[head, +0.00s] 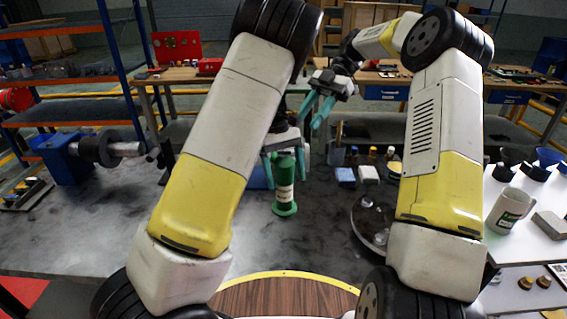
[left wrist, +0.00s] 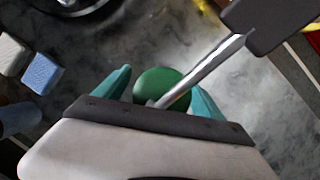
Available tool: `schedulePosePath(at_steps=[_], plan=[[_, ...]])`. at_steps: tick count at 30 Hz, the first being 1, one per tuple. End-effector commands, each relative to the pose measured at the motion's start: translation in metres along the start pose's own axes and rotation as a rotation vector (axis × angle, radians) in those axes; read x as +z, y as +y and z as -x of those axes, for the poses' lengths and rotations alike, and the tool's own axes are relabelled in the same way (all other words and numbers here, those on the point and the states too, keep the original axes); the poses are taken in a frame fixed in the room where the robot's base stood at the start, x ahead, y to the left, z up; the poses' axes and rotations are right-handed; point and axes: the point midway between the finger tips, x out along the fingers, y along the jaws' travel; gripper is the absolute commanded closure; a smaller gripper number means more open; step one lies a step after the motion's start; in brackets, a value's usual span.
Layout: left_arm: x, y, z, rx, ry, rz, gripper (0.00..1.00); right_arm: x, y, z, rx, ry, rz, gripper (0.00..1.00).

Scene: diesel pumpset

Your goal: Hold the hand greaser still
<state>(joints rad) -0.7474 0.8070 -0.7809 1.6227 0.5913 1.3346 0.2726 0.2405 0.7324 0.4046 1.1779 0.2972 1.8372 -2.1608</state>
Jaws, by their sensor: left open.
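The hand greaser (head: 284,188) is a green upright cylinder with a pale label and a wider foot, standing on the dark worktop. In the left wrist view its round green top (left wrist: 160,84) shows, with a metal lever (left wrist: 205,70) running to a black handle (left wrist: 272,22). My left gripper (head: 285,166) is open, its teal fingers on either side of the greaser's upper body; whether either touches is unclear. My left gripper also shows in the left wrist view (left wrist: 160,90). My right gripper (head: 317,106) is open and empty, higher up and a little right of the greaser.
A blue machine with a shaft (head: 100,150) stands at the left. A round metal dish (head: 372,222) lies right of the greaser, partly behind my right arm. Blue and white blocks (head: 346,175) sit behind it. A white mug (head: 510,209) stands at the far right.

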Motion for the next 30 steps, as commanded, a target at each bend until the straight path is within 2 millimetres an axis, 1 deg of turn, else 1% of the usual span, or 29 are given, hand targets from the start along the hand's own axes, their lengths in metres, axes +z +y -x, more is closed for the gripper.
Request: schedulePosePath(at_steps=[3,11,12,14,15,17,18,24,27,28,29,30], plan=[[0.0000,-0.0003,-0.0076,-0.002,0.001,0.001,0.21,0.0000,0.0000,0.0000,0.000,0.000,0.000,0.64],[-0.0002,-0.0002,-0.0090,0.000,0.001,0.000,0.21,0.0000,0.0000,0.0000,0.000,0.000,0.000,0.64],[-0.0002,-0.0002,-0.0090,0.000,0.001,0.000,0.23,0.0000,0.0000,0.0000,0.000,0.000,0.000,0.64],[-0.0002,-0.0002,-0.0089,0.000,0.001,0.000,0.34,0.0000,0.0000,0.0000,0.000,0.000,0.000,0.64],[-0.0001,-0.0002,-0.0089,0.000,0.001,0.000,0.42,0.0000,0.0000,0.0000,0.000,0.000,0.000,0.64],[-0.0001,-0.0002,-0.0088,0.000,0.001,0.000,0.54,0.0000,0.0000,0.0000,0.000,0.000,0.000,0.64],[-0.0001,-0.0002,-0.0088,0.000,0.001,0.000,0.62,0.0000,0.0000,0.0000,0.000,0.000,0.000,0.64],[-0.0001,-0.0001,-0.0087,0.000,0.001,0.000,1.00,0.0000,0.0000,0.0000,0.000,0.000,0.000,0.64],[-0.0001,-0.0001,-0.0086,0.000,0.001,0.000,1.00,0.0000,0.0000,0.0000,0.000,0.000,0.000,0.64],[-0.0001,-0.0001,-0.0086,0.000,0.001,0.000,0.40,0.0000,0.0000,0.0000,0.000,0.000,0.000,0.64],[-0.0001,-0.0001,-0.0086,0.000,0.001,0.000,0.34,0.0000,0.0000,0.0000,0.000,0.000,0.000,0.64],[-0.0001,-0.0001,-0.0086,0.000,0.001,0.000,0.32,0.0000,0.0000,0.0000,0.000,0.000,0.000,0.64]])
